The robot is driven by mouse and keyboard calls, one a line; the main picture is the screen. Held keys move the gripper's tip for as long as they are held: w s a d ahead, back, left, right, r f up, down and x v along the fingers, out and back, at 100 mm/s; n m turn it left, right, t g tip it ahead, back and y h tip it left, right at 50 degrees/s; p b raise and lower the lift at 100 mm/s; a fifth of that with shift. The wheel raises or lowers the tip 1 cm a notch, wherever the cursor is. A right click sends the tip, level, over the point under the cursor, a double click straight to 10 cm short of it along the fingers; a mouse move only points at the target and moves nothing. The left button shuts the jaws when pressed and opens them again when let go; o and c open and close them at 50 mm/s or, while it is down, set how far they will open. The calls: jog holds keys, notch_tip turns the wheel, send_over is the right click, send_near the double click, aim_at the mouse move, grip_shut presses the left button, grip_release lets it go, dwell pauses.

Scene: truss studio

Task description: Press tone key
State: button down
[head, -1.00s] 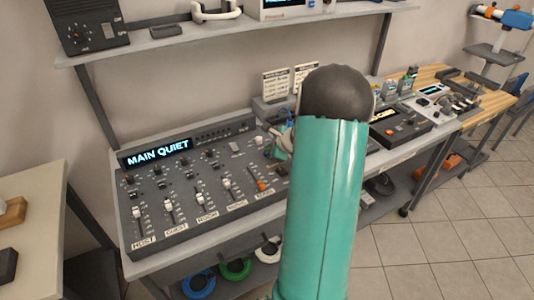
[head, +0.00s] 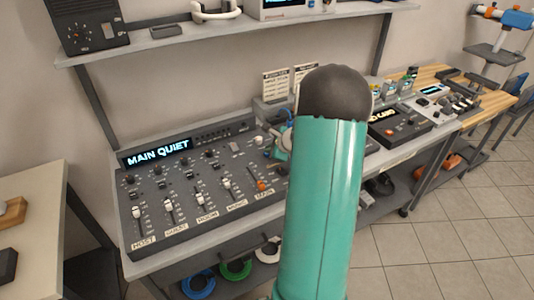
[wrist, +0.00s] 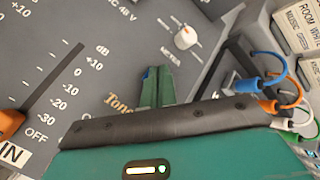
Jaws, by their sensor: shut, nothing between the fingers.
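The grey mixing console (head: 190,222) stands on the bench with its display reading MAIN QUIET. In the wrist view, the printed word Tone (wrist: 118,101) shows on the console panel (wrist: 100,60). My gripper (wrist: 157,72) is shut and empty, with its fingertips over the panel just beside that word. The tone key itself does not show; the fingers and wrist housing cover the area by the label. I cannot tell whether the fingertips touch anything. In the head view, my arm hides most of the gripper and the console's right end.
A white METER knob (wrist: 186,37) sits right of the fingers. An orange fader (wrist: 8,124) lies at the left. Blue and orange cable plugs (wrist: 265,82) rise close on the right. A shelf (head: 230,28) runs above the console, and a dark card unit (head: 400,130) stands right of my arm.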

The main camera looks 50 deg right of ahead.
jog(key=shift+r, duration=3.05)
